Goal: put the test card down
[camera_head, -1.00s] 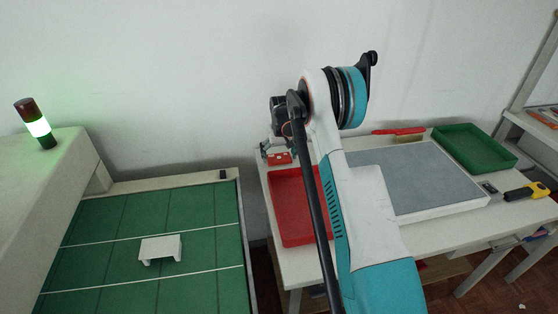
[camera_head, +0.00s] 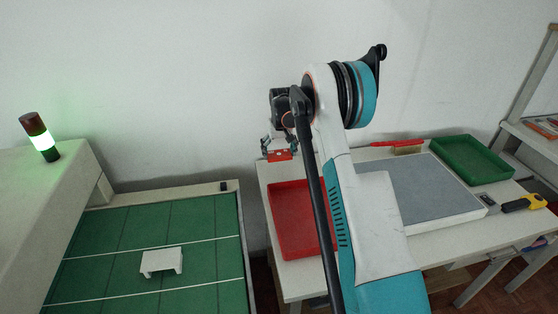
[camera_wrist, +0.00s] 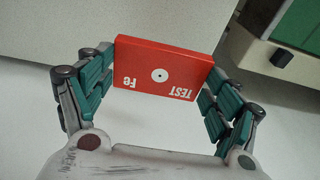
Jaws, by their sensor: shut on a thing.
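The test card (camera_wrist: 160,70) is a small red block with white "TEST" and "Fe" lettering and a white dot, upside down in the wrist view. My gripper (camera_wrist: 155,82) is shut on it, with one teal-padded finger at each side. In the head view the card (camera_head: 279,156) shows as a small red piece at my gripper (camera_head: 278,146), near the back left corner of the white table (camera_head: 275,174). I cannot tell whether the card touches the table. My own arm hides part of the table.
A red tray (camera_head: 297,215) lies in front of the card. A grey pad (camera_head: 420,190), a red-handled brush (camera_head: 405,148), a green tray (camera_head: 472,157) and a yellow-black tool (camera_head: 524,204) lie to the right. A green conveyor bed (camera_head: 200,215) with a white bracket (camera_head: 161,262) is left.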

